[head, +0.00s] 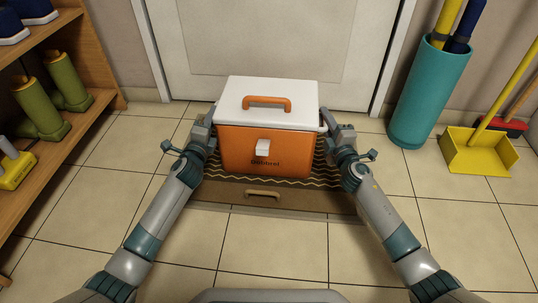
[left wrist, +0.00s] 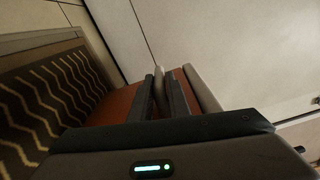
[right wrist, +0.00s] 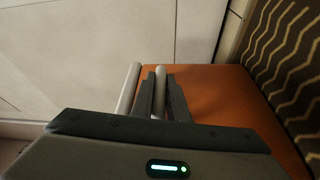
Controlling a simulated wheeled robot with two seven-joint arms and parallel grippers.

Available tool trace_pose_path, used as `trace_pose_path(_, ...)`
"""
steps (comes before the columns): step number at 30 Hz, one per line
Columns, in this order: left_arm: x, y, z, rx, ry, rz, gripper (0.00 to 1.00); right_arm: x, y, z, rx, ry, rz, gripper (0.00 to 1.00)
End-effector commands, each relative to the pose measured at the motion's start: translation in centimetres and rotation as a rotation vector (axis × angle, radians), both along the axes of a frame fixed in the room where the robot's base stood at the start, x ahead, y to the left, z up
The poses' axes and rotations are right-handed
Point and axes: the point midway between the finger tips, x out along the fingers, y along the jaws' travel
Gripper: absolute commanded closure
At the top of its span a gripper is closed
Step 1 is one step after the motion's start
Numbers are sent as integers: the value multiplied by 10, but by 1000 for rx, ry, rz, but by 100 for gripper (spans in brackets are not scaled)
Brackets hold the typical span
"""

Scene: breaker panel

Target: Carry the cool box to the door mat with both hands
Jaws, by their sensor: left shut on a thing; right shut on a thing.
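The cool box (head: 262,150), orange with a white lid and an orange top handle, is upright over the dark door mat (head: 210,168) with wavy tan lines. My left gripper (head: 211,122) is shut on the pale side handle at the box's left. My right gripper (head: 323,124) is shut on the side handle at its right. Both wrist views show the jaws around a pale bar beside the orange wall, in the left wrist view (left wrist: 160,92) and the right wrist view (right wrist: 160,92). I cannot tell whether the box's underside touches the mat.
A white door (head: 270,50) stands behind the box. A wooden shoe rack (head: 95,105) with boots is at the left. A teal umbrella stand (head: 428,95) and a yellow dustpan (head: 478,152) are at the right. A brown strip with a tan handle shape (head: 262,194) lies in front.

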Motion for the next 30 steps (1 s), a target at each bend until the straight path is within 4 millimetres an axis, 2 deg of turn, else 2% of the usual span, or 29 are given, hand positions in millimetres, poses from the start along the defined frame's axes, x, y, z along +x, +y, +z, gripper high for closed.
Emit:
trace_pose_path(2,0,-1,-2,2,-6,-2,100,1,1,-1,2,-6,2,100)
trace_pose_path(3,0,-1,-3,2,0,-1,77,0,1,-2,1,-1,1,79)
trace_pose_path(5,0,-1,-3,2,0,-1,66,0,1,-2,1,-1,1,67)
trace_pose_path(20,-4,1,-3,1,0,0,66,0,0,-3,0,0,1,67)
trace_pose_path(26,-20,3,-3,1,0,-1,66,0,0,-3,0,1,1,67)
trace_pose_path(30,-37,5,-3,1,0,-2,66,0,0,-3,0,1,1,67)
